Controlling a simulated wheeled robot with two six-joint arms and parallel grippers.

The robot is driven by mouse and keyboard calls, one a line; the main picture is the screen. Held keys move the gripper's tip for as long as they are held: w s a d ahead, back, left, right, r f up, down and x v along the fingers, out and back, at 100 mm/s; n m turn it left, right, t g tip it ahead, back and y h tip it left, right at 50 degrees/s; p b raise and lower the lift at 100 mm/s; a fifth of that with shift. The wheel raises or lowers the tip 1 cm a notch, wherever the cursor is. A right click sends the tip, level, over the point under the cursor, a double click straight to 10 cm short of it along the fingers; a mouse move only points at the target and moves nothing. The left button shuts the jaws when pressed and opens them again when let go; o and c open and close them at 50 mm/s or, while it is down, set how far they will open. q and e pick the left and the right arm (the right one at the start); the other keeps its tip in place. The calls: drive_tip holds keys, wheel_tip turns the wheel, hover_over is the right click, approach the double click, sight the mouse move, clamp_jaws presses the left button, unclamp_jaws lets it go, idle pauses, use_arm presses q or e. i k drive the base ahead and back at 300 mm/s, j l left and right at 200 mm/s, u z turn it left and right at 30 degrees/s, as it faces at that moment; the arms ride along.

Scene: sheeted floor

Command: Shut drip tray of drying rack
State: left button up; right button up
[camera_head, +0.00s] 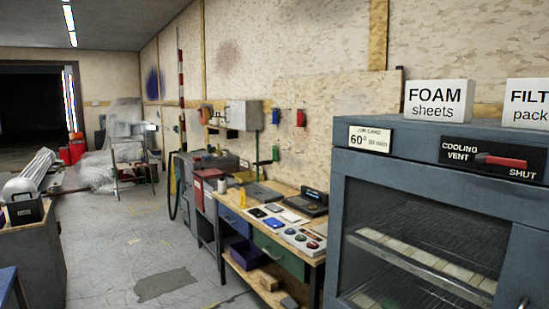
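A blue-grey cabinet (438,155), which looks like the drying rack, stands close at the right and runs out of the picture. Wire shelves (425,225) with a row of pale pieces show behind its dark front opening. A red lever (500,161) sits on its black panel marked "COOLING VENT" and "SHUT". A white card (370,139) reading 60° is on its front. The cabinet's lower part is cut off, and I cannot see a drip tray. Neither of my grippers is in view.
White boxes marked "FOAM sheets" (438,101) and "FILT" (527,103) stand on the cabinet. A wooden workbench (315,262) with drawers and tools is left of it.

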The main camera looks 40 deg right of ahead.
sight(264, 194)
drive_tip(key=i+l+z, duration=0.1)
drive_tip(key=i, duration=0.35)
drive_tip(key=i+l, duration=0.1)
drive_tip(key=i, duration=0.4)
drive_tip(key=l+z, duration=0.05)
